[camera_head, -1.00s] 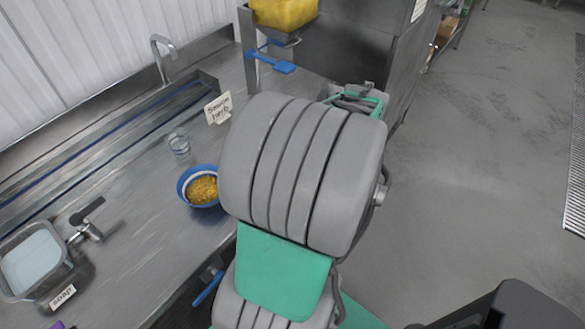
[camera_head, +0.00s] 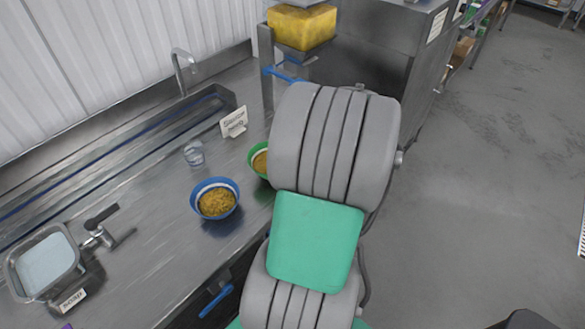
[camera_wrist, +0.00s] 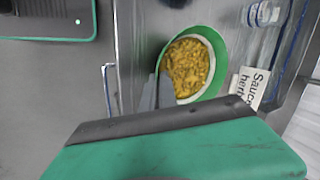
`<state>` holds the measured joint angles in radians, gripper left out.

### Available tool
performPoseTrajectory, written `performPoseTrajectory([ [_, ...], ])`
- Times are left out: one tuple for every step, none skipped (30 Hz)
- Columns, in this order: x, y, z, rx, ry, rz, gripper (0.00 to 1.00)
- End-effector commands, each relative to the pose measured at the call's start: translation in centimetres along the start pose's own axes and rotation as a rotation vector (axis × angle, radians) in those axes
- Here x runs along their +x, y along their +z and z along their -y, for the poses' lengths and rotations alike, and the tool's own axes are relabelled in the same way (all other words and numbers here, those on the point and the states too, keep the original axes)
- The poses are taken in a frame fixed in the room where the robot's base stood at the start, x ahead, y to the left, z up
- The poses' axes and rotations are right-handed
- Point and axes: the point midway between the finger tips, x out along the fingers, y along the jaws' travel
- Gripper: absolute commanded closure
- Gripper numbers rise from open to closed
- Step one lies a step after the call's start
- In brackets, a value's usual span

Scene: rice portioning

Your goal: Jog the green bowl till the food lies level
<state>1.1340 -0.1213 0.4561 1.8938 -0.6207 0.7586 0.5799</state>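The green bowl (camera_wrist: 217,38) holds yellow grainy food (camera_wrist: 188,66) in the wrist view. A white inner band shows around parts of the food. My gripper (camera_wrist: 157,92) has its two grey fingers close together at the bowl's left rim, and they look shut on its wall. In the head view only the left part of the green bowl (camera_head: 252,159) shows; my arm hides the rest and my gripper. I cannot tell whether the bowl touches the counter.
A blue bowl (camera_head: 205,185) of similar food stands left of the green bowl on the steel counter (camera_head: 165,215). A glass (camera_head: 194,153) and a label sign (camera_head: 234,122) stand behind. A soap basin (camera_head: 45,264) and tap are at left. A yellow container (camera_head: 302,26) is at the back.

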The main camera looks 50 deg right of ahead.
Motion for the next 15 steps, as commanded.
performPoseTrajectory([
  [0.1,-0.2,0.3,-0.002,0.000,-0.001,1.00],
  [0.2,-0.4,0.5,-0.002,0.000,-0.001,1.00],
  [0.3,-0.5,0.7,-0.002,0.000,0.000,1.00],
  [0.4,-0.7,0.8,-0.001,0.000,0.000,1.00],
  [0.4,-0.8,0.9,-0.001,0.000,-0.001,1.00],
  [0.5,-1.0,1.1,-0.001,-0.001,-0.002,1.00],
  [0.6,-1.1,1.2,0.000,-0.001,-0.001,1.00],
  [0.7,-1.3,1.4,0.000,0.000,-0.001,1.00],
  [0.8,-1.4,1.6,0.000,0.000,0.000,1.00],
  [0.9,-1.6,1.7,-0.001,0.000,-0.001,1.00],
  [0.9,-1.7,1.9,-0.002,-0.001,-0.001,1.00],
  [1.1,-1.9,2.0,-0.001,-0.001,-0.001,1.00],
  [1.1,-2.0,2.1,-0.001,0.000,0.000,1.00],
  [1.2,-2.1,2.2,-0.001,0.000,0.000,1.00],
  [1.3,-2.2,2.4,0.000,-0.001,-0.001,1.00],
])
